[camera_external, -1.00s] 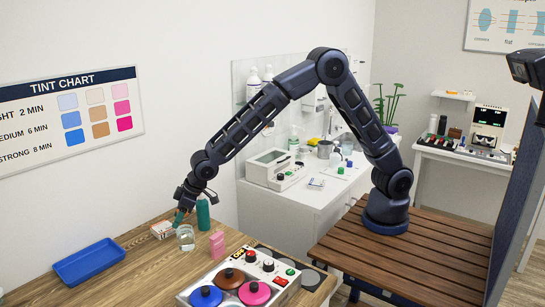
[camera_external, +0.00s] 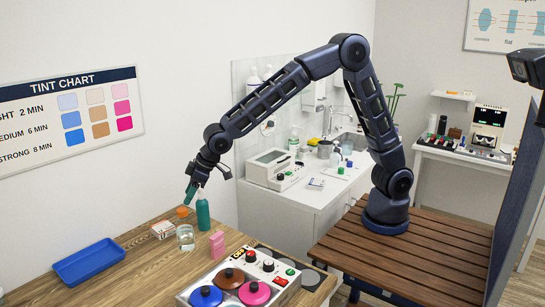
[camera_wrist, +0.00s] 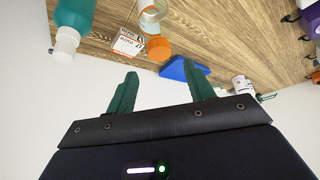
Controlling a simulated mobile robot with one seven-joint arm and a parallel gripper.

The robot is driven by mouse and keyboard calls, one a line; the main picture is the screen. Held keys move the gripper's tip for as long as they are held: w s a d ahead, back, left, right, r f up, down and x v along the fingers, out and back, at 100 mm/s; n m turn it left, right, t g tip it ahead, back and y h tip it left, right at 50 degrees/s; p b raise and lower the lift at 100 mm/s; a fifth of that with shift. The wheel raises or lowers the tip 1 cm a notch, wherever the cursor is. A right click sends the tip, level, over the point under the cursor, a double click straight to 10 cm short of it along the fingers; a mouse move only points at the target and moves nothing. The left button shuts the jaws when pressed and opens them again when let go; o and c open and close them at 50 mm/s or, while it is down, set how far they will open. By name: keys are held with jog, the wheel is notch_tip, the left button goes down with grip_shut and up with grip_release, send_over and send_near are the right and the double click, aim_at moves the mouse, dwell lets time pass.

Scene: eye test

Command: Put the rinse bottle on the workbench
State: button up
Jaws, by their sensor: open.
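A teal bottle with a white cap (camera_external: 203,214) stands upright on the wooden table (camera_external: 150,278); no label on it can be read. In the wrist view the bottle (camera_wrist: 76,15) shows at the upper left, partly cut off by the frame edge. My gripper (camera_external: 191,191) is open and empty, above the table and just up and left of the bottle in the outside view. In the wrist view both green fingers of my gripper (camera_wrist: 160,90) are spread, with nothing between them.
Near the bottle are an orange-capped item (camera_external: 182,211), a clear glass jar (camera_external: 185,238), a small white-and-red box (camera_external: 163,230) and a pink item (camera_external: 217,244). A blue tray (camera_external: 89,262) lies left; a heater with coloured lids (camera_external: 235,285) is in front. A white counter (camera_external: 310,200) stands behind.

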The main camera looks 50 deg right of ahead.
jog(key=shift+v, duration=1.2)
jog(key=d+r+m+h, duration=0.1)
jog(key=d+r, duration=0.3)
jog(key=d, duration=0.8)
jog(key=d+r+m, duration=0.2)
jog(key=d+r, duration=0.2)
jog(key=d, duration=0.7)
jog(key=d+r+m+h, duration=0.1)
jog(key=d+r, duration=0.3)
jog(key=d, duration=0.8)
jog(key=s+d+r+m+h, duration=0.1)
jog(key=s+d, duration=0.4)
jog(key=d, duration=0.3)
jog(key=s+d+m+h, duration=0.1)
jog(key=s+d+m, duration=0.1)
jog(key=s+d, duration=0.5)
jog(key=s+d+f+m, duration=0.2)
jog(key=s+d+f, duration=0.1)
jog(key=s+d, duration=0.7)
jog(key=shift+s+d, duration=0.25)
jog(key=shift+s, duration=0.15)
